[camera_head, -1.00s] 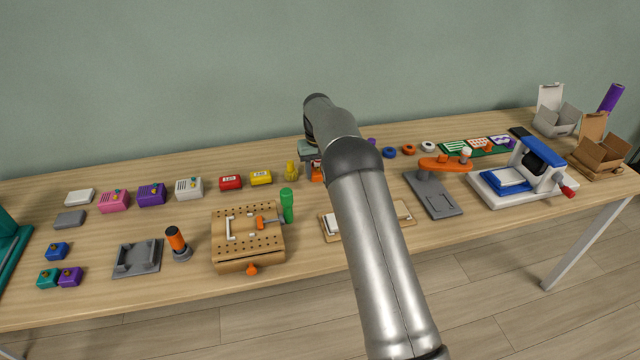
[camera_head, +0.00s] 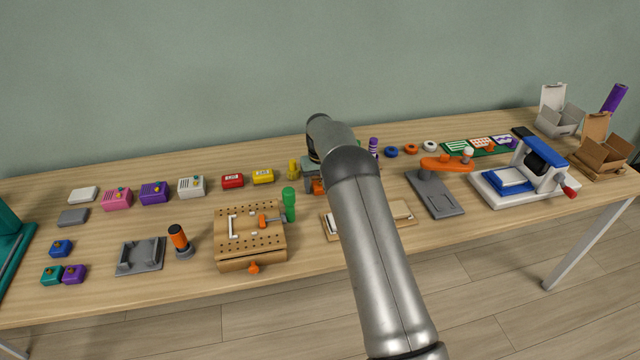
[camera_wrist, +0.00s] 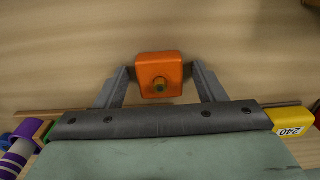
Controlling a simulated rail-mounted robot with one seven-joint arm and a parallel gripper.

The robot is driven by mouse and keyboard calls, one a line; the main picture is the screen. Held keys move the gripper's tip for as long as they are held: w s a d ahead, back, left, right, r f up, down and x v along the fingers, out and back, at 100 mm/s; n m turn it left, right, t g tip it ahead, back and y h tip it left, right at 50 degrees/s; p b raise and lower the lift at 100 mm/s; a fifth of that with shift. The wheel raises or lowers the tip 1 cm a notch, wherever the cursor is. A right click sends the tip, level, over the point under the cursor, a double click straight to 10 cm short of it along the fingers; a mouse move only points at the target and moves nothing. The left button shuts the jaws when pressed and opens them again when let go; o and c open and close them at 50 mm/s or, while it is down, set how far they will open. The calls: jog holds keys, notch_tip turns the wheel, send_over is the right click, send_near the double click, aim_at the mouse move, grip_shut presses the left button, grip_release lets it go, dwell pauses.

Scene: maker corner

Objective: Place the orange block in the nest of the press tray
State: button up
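In the head view the orange block (camera_head: 318,187) is partly hidden below my gripper (camera_head: 314,176). Its height above the table is hard to judge. At the right stands a press with a white base and a blue tray (camera_head: 508,181). A grey tray with raised edges (camera_head: 140,257) lies at the front left. The frames do not label the press tray.
A pegboard fixture (camera_head: 250,240) and a green-handled tool (camera_head: 289,204) stand left of my arm. A yellow block (camera_head: 263,177), a red block (camera_head: 232,181) and a purple striped cylinder (camera_head: 373,146) are nearby. A grey base with an orange lever (camera_head: 435,192) stands between my arm and the press.

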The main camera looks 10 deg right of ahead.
jog(key=shift+r, duration=0.15)
notch_tip(320, 180, up, 12)
jog(key=s+d+r, duration=0.1)
jog(key=s+r, duration=0.7)
jog(key=s, duration=0.2)
jog(key=s+r, duration=0.1)
jog(key=s, duration=2.6)
jog(key=shift+d+r+m+b, duration=0.3)
jog(key=shift+d+r, duration=0.05)
jog(key=shift+o, duration=0.5)
jog(key=s+f, duration=0.4)
jog(key=s, duration=0.7)
jog(key=shift+s, duration=0.15)
jog(key=shift+d+f, duration=0.1)
